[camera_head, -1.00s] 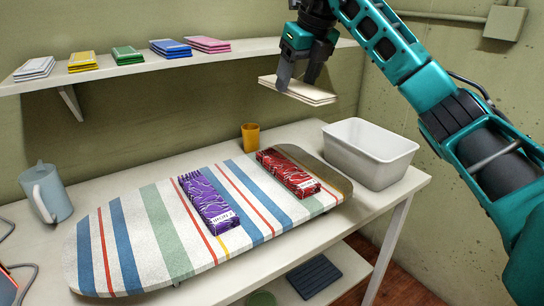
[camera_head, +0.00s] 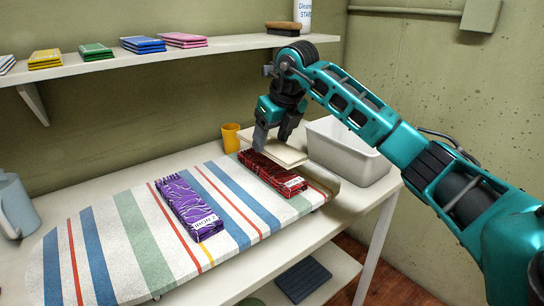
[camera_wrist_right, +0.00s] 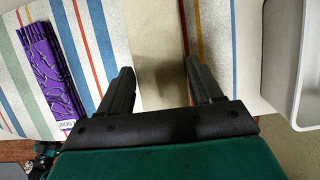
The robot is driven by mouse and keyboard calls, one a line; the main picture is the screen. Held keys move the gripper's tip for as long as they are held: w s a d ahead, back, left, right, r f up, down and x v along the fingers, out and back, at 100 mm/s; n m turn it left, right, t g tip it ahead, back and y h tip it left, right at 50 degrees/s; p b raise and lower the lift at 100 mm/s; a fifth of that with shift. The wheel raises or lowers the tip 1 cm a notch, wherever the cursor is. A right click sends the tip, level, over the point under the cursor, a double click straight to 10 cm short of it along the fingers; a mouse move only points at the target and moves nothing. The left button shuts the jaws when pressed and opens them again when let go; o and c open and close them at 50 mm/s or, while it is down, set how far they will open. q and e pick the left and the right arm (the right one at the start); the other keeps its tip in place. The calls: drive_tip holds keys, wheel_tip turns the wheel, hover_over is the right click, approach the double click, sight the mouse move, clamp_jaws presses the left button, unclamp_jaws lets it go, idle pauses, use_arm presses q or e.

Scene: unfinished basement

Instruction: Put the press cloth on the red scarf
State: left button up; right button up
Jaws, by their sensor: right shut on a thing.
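The press cloth (camera_head: 286,154) is a flat, cream folded stack. My right gripper (camera_head: 275,140) is shut on it and holds it over the far part of the red scarf (camera_head: 270,175). I cannot tell whether the cloth touches the scarf. The red scarf is a folded, patterned bundle with a white label, lying on the right end of the striped ironing board (camera_head: 165,262); its far part is partly hidden. In the right wrist view, the fingers (camera_wrist_right: 157,85) point down toward the board. My left gripper is not in view.
A purple scarf (camera_head: 187,205) lies left of the red one, also in the wrist view (camera_wrist_right: 50,70). A white bin (camera_head: 345,150) stands close right of the gripper. A yellow cup (camera_head: 230,137) is behind the board, a blue-grey jug (camera_head: 14,205) at left. A shelf (camera_head: 90,70) runs above.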

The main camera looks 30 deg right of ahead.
sight(275, 145)
wheel_tip(275, 145, down, 4)
drive_tip(key=shift+f+b, duration=0.2)
drive_tip(key=shift+b, duration=0.15)
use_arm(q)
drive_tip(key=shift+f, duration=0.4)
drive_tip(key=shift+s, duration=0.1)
use_arm(e)
drive_tip(key=o, duration=1)
drive_tip(key=shift+s+r, duration=0.1)
drive_tip(key=shift+r, duration=0.35)
drive_tip(key=p+v, duration=0.1)
drive_tip(key=v, duration=0.9)
drive_tip(key=shift+r+p, duration=0.25)
drive_tip(key=shift+p, duration=0.05)
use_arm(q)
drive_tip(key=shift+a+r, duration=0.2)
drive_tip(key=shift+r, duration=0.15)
use_arm(e)
drive_tip(key=shift+s+r, duration=0.25)
drive_tip(key=shift+r, duration=0.05)
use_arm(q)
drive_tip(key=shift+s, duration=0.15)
